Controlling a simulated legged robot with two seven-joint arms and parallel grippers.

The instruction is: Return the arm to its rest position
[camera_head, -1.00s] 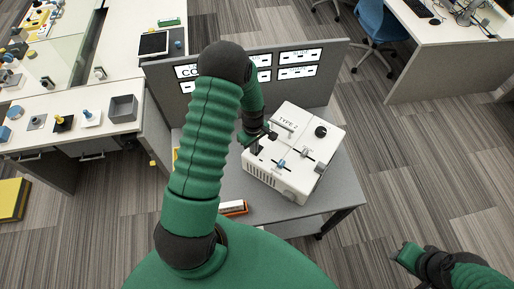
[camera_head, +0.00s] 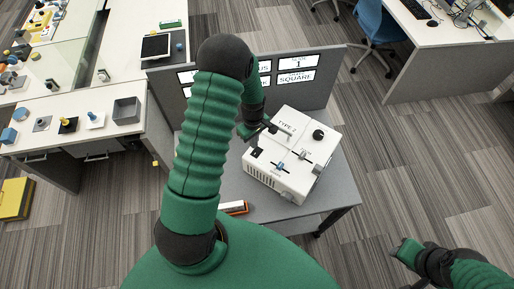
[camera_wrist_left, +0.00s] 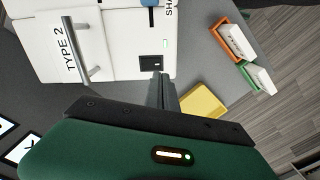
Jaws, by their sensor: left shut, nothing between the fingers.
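My left arm reaches up and over the grey table. My left gripper (camera_head: 271,126) is shut and empty, above the back left part of the white box marked TYPE 2 (camera_head: 284,183). In the left wrist view the closed fingers (camera_wrist_left: 159,78) point at the box's edge (camera_wrist_left: 112,35), near a small black square. I cannot tell whether they touch it. My right gripper (camera_head: 404,250) is at the lower right over the floor, clear of the table. Its fingers are too small to read.
A grey panel (camera_head: 330,80) with screens stands behind the box. An orange and white item (camera_head: 233,208) lies at the table's front. The wrist view also shows a yellow object (camera_wrist_left: 204,101) and a green and white item (camera_wrist_left: 257,77). A white bench (camera_head: 75,108) stands left.

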